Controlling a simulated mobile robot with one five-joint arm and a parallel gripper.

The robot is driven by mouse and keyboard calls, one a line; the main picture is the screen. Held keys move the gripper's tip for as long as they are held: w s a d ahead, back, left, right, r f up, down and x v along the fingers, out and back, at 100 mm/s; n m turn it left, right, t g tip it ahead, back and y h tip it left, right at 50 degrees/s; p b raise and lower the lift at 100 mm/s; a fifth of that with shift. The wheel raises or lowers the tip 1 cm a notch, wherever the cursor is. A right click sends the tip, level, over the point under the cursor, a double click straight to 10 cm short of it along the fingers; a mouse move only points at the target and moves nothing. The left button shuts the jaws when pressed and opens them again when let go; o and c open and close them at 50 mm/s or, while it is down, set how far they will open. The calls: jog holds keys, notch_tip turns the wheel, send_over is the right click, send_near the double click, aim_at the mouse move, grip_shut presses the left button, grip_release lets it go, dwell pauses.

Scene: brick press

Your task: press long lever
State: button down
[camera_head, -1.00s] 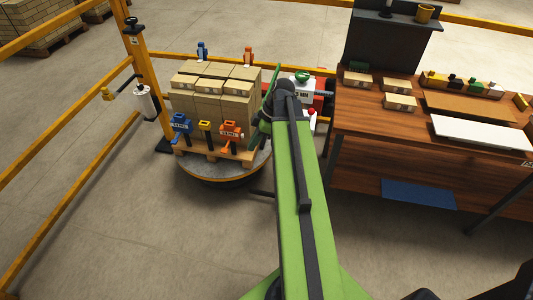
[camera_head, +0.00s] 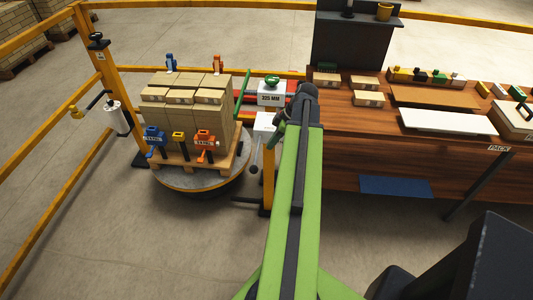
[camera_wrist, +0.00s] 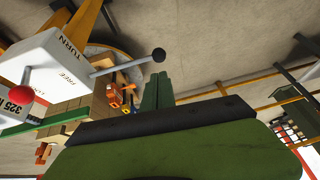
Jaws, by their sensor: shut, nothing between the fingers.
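A white box (camera_wrist: 58,65) marked "TURN" and "FREE" fills the upper left of the wrist view. A metal lever with a black ball knob (camera_wrist: 158,55) sticks out from it to the right. A red ball knob (camera_wrist: 20,90) sits at the box's left side. I cannot tell for certain which is the long lever. My gripper (camera_wrist: 158,90) is shut and empty, with its green fingers just below the black knob in the picture, apart from it as far as I can see.
A round turntable (camera_head: 205,185) with a pallet of stacked cartons (camera_head: 190,105) stands left of the box. A white "325 MM" unit (camera_head: 271,98) is behind it. A wooden bench (camera_head: 400,150) fills the right. Yellow rails (camera_head: 40,240) run along the left.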

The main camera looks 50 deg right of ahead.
aim_at(254, 167)
jog(key=b+x, duration=0.8)
jog(key=x, duration=0.3)
jog(key=shift+s+f+b, duration=0.1)
jog(key=shift+f+b, duration=0.1)
jog(key=shift+b, duration=0.15)
jog(key=shift+w+a+f+b, duration=0.15)
jog(key=shift+w+f+b, duration=0.1)
jog(key=shift+f+b, duration=0.15)
jog(key=shift+r, duration=0.1)
